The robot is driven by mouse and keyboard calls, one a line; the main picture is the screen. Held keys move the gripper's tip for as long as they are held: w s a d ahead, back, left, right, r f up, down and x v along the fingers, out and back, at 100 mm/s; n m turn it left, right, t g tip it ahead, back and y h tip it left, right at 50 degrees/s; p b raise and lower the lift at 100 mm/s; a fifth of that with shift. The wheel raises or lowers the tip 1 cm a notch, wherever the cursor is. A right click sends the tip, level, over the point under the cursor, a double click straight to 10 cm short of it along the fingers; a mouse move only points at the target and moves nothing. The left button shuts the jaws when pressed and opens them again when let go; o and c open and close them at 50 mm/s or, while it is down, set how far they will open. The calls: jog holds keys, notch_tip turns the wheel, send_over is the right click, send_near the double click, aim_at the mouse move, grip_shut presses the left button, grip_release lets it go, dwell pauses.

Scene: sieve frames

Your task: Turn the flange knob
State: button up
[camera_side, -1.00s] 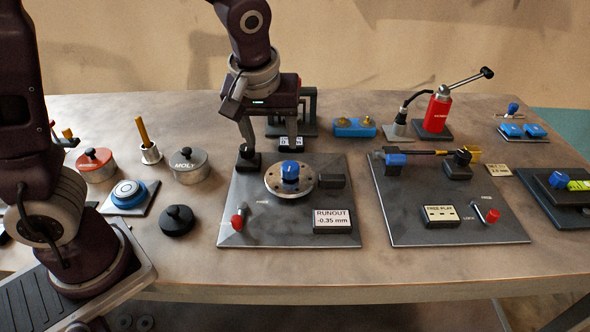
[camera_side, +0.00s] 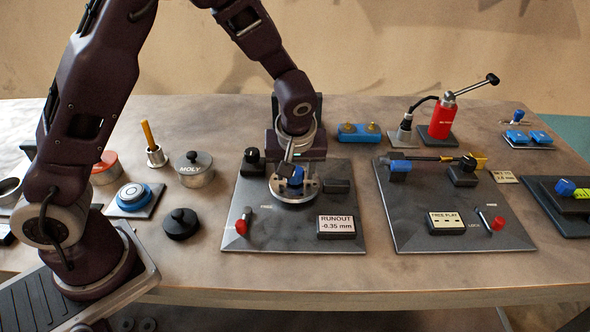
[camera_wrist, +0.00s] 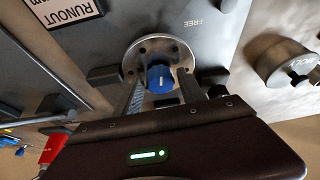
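The blue flange knob (camera_side: 297,177) sits at the centre of a round metal flange (camera_side: 290,199) on the left dark panel (camera_side: 275,232). In the wrist view the knob (camera_wrist: 160,80) has a white line on it and lies between the two fingers. My gripper (camera_side: 292,172) is above the flange, pointing down. In the wrist view my gripper (camera_wrist: 161,88) is open, with one finger on each side of the knob and small gaps visible. The fingers and hand partly hide the knob and flange in the side view.
A black post (camera_side: 254,160) stands left of the flange and a dark block (camera_side: 336,186) right of it. A red-tipped lever (camera_side: 242,226) and a "RUNOUT -0.35 mm" display (camera_side: 336,226) are at the panel front. A MOLY tin (camera_side: 194,171) stands to the left.

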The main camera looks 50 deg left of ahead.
grip_shut()
jog(key=m, duration=0.2)
jog(key=m+t+h, duration=0.1)
jog(key=m, duration=0.1)
jog(key=shift+s+a+m, duration=0.15)
jog(key=shift+a+m, duration=0.05)
jog(key=shift+m, duration=0.2)
jog(key=m+h, duration=0.1)
jog(key=m, duration=0.1)
jog(key=m+h, duration=0.1)
jog(key=m, duration=0.1)
jog(key=shift+a+t, duration=0.2)
jog(key=shift+t, duration=0.1)
jog(key=m+h, duration=0.1)
jog(key=m, duration=0.3)
jog(key=m+h, duration=0.1)
jog(key=m, duration=0.1)
jog(key=shift+a+m+h, duration=0.25)
jog(key=shift+m+h, duration=0.05)
jog(key=shift+m, duration=0.1)
jog(key=m+g, duration=0.1)
jog(key=m, duration=0.2)
jog(key=m+g+h, duration=0.1)
jog(key=m, duration=0.2)
jog(key=shift+w+a+h, duration=0.15)
jog(key=shift+w+h, duration=0.05)
jog(key=shift+h, duration=0.1)
jog(key=shift+g, duration=0.3)
